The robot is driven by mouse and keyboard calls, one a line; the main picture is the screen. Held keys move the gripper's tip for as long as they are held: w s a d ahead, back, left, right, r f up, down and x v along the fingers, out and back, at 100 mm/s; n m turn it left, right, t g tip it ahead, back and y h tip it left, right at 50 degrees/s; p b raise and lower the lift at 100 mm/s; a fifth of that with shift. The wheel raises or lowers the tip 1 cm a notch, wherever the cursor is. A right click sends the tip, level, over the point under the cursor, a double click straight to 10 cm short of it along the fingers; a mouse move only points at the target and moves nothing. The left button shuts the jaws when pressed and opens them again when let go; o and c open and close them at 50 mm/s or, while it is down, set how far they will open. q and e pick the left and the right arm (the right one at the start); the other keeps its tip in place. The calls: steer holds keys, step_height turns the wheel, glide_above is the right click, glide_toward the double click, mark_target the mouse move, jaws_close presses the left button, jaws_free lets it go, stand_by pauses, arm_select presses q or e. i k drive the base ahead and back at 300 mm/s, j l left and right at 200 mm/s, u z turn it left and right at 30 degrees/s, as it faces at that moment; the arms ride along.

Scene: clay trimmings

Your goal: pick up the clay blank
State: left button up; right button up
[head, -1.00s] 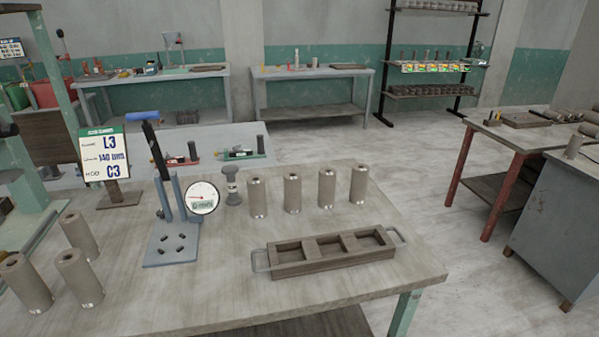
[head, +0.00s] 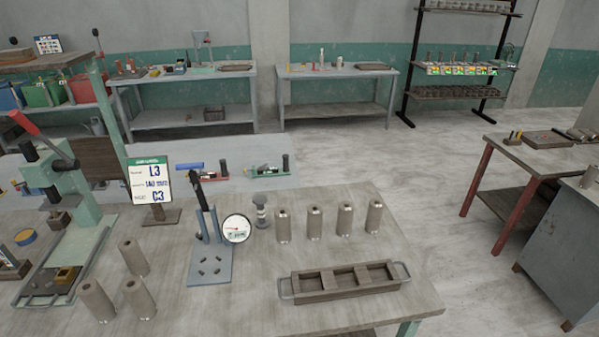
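I cannot tell which one is the clay blank. A row stands at the right behind the tray: one cylinder (head: 283,226), a second (head: 314,222), a third (head: 345,219) and one more (head: 375,217). A group of three stands at the front left: a rear cylinder (head: 134,258), a left cylinder (head: 96,300) and a right cylinder (head: 139,298). Neither of my grippers shows in the head view.
An empty three-compartment tray (head: 344,281) with end handles lies near the front edge of the table (head: 390,312). A stand with a round dial gauge (head: 236,229), a sign (head: 153,181) and a lever press (head: 70,210) stand to its left.

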mark_target(314, 212)
steer(key=i+u, duration=0.1)
steer(key=i, duration=3.4)
steer(key=i+j+z, duration=0.1)
steer(key=i+z, duration=0.3)
steer(key=i+j+z, duration=0.25)
steer(key=i+z, duration=0.2)
steer(key=i+j+z, duration=0.4)
steer(key=l+z, duration=0.1)
steer(key=z, duration=2.55)
steer(key=i+l+z, duration=0.1)
steer(key=z, duration=0.35)
steer(key=i+l+z, duration=0.15)
steer(key=z, duration=0.3)
steer(key=i+z, duration=0.15)
steer(key=z, duration=0.3)
